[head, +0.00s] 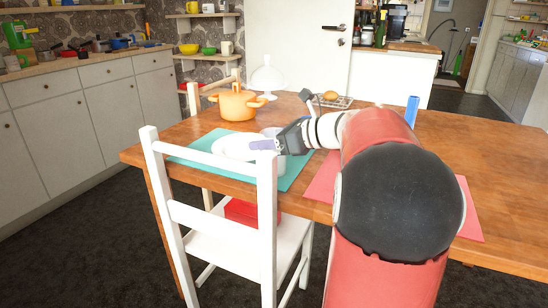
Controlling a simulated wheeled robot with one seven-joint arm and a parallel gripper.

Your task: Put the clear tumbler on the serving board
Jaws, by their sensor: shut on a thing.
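My gripper (270,145) is low over the table, above the right part of a teal placemat. It is shut on a pale, see-through thing that looks like the clear tumbler (270,132), seen beside the dark gripper body. The chair back and the gripper hide much of it, and I cannot tell whether its base touches the mat. A white plate (235,147) lies just left of the gripper. I cannot make out a serving board; my arm covers part of the table.
The wooden table (490,180) is clear at right. A teal placemat (192,154) and a red placemat (322,180) lie on it. An orange pot (237,106), white cake stand (267,82) and wire rack (338,102) stand behind. A white chair (212,215) stands in front.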

